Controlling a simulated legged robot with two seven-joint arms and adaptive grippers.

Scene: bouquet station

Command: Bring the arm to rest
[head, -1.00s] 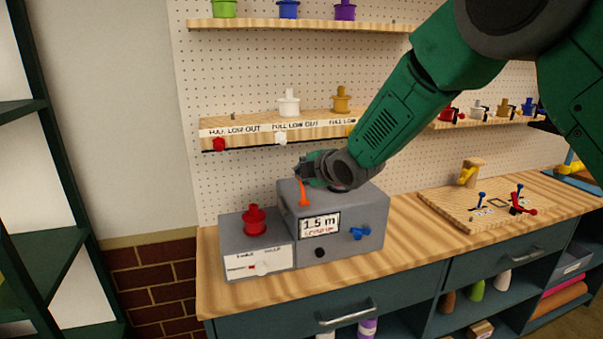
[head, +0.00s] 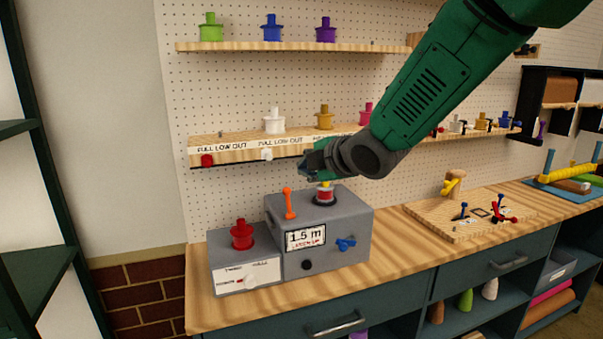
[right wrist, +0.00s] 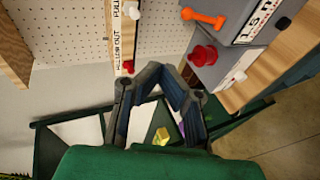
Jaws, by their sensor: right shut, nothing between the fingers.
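My right gripper (head: 308,162) is in the air above the grey box (head: 350,222) and in front of the lower shelf. It is shut and empty, and its fingers also show in the right wrist view (right wrist: 160,85). The green forearm runs down to it from the upper right. My left gripper is not in view.
The box has an orange lever (head: 288,204) and a blue knob (head: 345,244). A red piece (head: 242,234) stands on the lower box. Shelves (head: 230,144) with colored pieces hang behind. A wooden board (head: 440,222) lies at right; the bench front is clear.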

